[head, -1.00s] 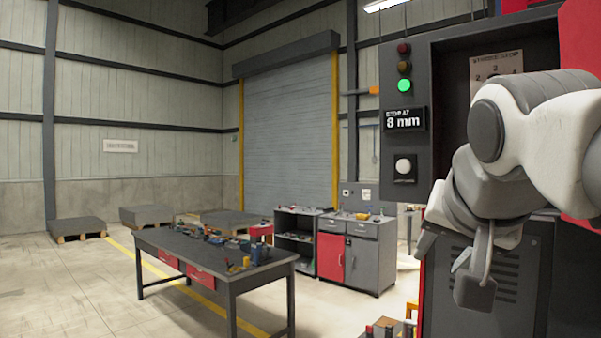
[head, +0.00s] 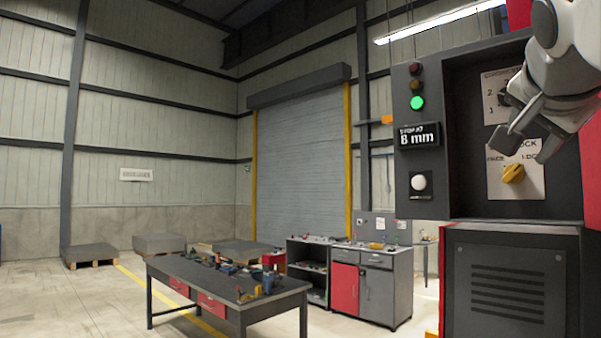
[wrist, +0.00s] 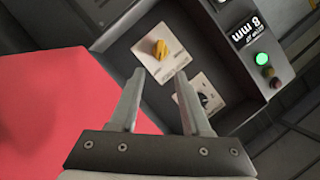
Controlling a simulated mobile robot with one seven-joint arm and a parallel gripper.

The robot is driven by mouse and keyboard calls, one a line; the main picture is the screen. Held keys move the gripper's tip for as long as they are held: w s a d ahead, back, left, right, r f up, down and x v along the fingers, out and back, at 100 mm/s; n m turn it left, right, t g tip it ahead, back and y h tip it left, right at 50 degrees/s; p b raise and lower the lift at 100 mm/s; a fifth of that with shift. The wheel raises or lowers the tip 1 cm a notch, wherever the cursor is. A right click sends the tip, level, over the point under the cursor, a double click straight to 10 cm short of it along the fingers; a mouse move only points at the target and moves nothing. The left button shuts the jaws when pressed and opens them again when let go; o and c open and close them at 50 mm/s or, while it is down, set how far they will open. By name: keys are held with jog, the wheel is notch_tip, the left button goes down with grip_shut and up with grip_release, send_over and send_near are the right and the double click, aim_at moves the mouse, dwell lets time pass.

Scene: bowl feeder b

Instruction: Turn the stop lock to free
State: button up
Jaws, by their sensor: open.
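The stop lock is a yellow knob (head: 513,173) on a pale plate (head: 530,185) in the machine's dark recessed panel. Its plate lettering is partly hidden by my gripper. In the wrist view the yellow knob (wrist: 159,49) shows beyond and between the fingers, nearer the left one, with its plate around it. My gripper (head: 530,143) is open and empty, just above the knob in the head view. In the wrist view the gripper (wrist: 163,85) has its two fingers spread and is apart from the knob.
A second plate with a black dial (wrist: 205,100) sits beside the lock; its plate (head: 492,95) is partly behind my gripper in the head view. A green lamp (head: 417,103), an "8 mm" sign (head: 418,136) and a white button (head: 419,182) are left of the recess. A red surface (wrist: 50,115) fills the wrist view's left.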

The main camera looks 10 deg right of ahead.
aim_at(514, 171)
jog(key=p+x, duration=0.1)
jog(key=x, duration=1)
grip_shut()
